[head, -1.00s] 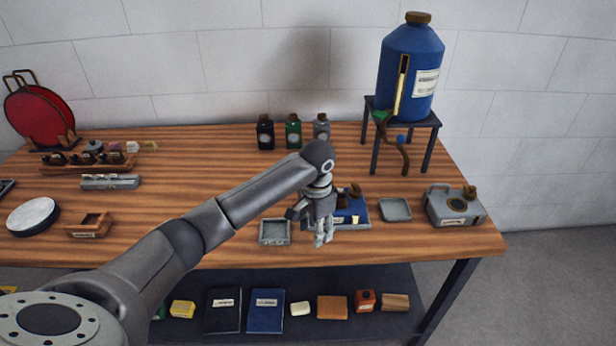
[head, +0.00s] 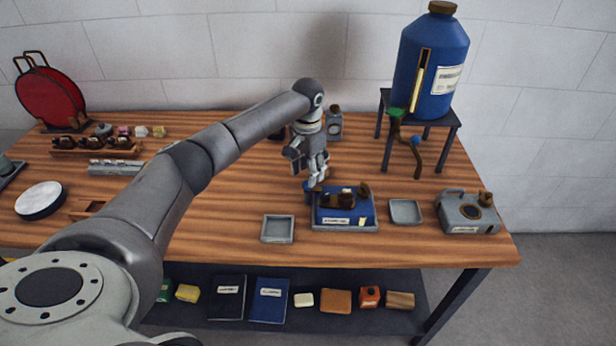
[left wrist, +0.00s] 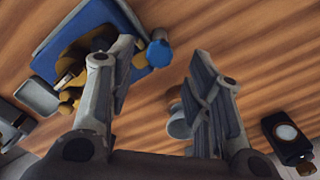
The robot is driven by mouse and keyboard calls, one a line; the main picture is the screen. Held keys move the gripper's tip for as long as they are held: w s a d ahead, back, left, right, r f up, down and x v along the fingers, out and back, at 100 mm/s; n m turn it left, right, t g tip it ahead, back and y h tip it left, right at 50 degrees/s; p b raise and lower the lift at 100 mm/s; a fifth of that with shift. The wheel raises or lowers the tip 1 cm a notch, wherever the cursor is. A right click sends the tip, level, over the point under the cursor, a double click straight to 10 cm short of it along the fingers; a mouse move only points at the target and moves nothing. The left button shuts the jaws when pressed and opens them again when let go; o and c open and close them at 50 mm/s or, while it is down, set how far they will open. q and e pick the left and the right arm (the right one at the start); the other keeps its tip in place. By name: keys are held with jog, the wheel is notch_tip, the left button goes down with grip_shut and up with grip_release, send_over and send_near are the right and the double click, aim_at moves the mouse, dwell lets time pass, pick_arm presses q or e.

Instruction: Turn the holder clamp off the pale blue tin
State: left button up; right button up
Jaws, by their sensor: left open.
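A blue holder (head: 327,213) with dark and brass-coloured parts on top stands on a grey base near the table's front right. In the left wrist view the holder (left wrist: 62,32) is at upper left, with a bright blue knob (left wrist: 158,53) at its edge. My left gripper (head: 316,182) is open and empty, pointing down just behind and left of the holder's top. Its two fingers (left wrist: 165,85) stand wide apart in the left wrist view, with bare wood between. I cannot pick out a pale blue tin or tell the clamp's position. My right gripper is not in view.
Grey trays stand left (head: 277,229) and right (head: 405,211) of the holder. A big blue bottle (head: 432,70) stands on a dark stand (head: 419,106).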

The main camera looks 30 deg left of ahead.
pick_arm(q)
notch_tip(320, 180, down, 2)
jog(key=shift+f, duration=0.85)
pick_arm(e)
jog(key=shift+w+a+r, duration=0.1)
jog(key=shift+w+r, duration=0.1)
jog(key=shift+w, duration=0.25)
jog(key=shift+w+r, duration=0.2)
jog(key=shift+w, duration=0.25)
pick_arm(q)
grip_shut()
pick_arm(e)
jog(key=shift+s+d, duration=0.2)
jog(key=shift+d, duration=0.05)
